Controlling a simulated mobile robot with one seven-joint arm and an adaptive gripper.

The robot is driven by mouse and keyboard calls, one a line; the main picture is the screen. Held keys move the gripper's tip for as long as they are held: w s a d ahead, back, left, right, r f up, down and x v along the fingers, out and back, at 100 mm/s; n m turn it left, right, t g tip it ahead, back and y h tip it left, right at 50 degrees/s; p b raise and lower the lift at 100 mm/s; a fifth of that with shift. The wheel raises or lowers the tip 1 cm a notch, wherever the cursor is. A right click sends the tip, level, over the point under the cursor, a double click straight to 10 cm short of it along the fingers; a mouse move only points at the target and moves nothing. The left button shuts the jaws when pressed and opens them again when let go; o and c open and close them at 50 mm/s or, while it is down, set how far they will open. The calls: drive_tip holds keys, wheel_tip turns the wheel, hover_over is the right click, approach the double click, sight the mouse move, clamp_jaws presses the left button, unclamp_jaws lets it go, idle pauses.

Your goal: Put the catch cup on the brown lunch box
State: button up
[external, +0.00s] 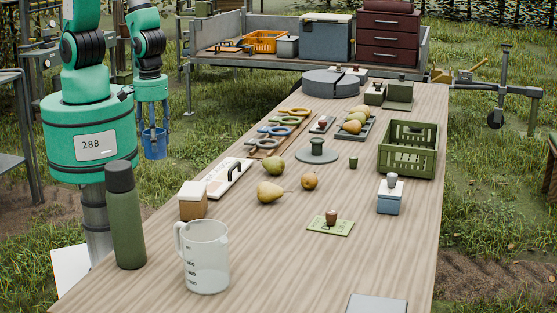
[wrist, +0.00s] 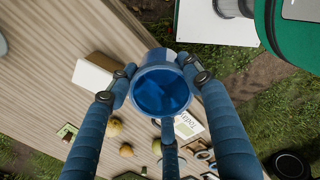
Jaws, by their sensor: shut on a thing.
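The catch cup is a blue cup (external: 154,146), held below my gripper (external: 153,122) beyond the table's left edge, over the grass. In the wrist view my gripper (wrist: 161,88) has its blue fingers closed around the cup (wrist: 162,90), with the cup's open mouth and blue inside showing. The brown lunch box (external: 192,208) has a cream lid and stands near the table's left edge, behind the measuring jug. In the wrist view the lunch box (wrist: 92,77) is to the left of the cup and apart from it. Its lid top looks bare.
A green bottle (external: 125,220) and a clear measuring jug (external: 205,258) stand in front of the lunch box. A white board with a dark handle (external: 228,178) lies just behind it. Pears (external: 270,192) are to its right. A blue box (external: 389,200) stands farther right.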

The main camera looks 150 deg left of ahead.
drive_tip(key=shift+w, duration=0.1)
idle(0.3)
hover_over(192, 189)
drive_tip(key=shift+f, duration=0.75)
drive_tip(key=shift+f, duration=0.15)
drive_tip(key=shift+f+b, duration=0.45)
drive_tip(key=shift+f, duration=1.15)
drive_tip(key=shift+f, duration=0.15)
drive_tip(key=o, duration=1)
drive_tip(key=shift+o, duration=0.2)
wheel_tip(192, 189, up, 12)
drive_tip(key=p, duration=0.1)
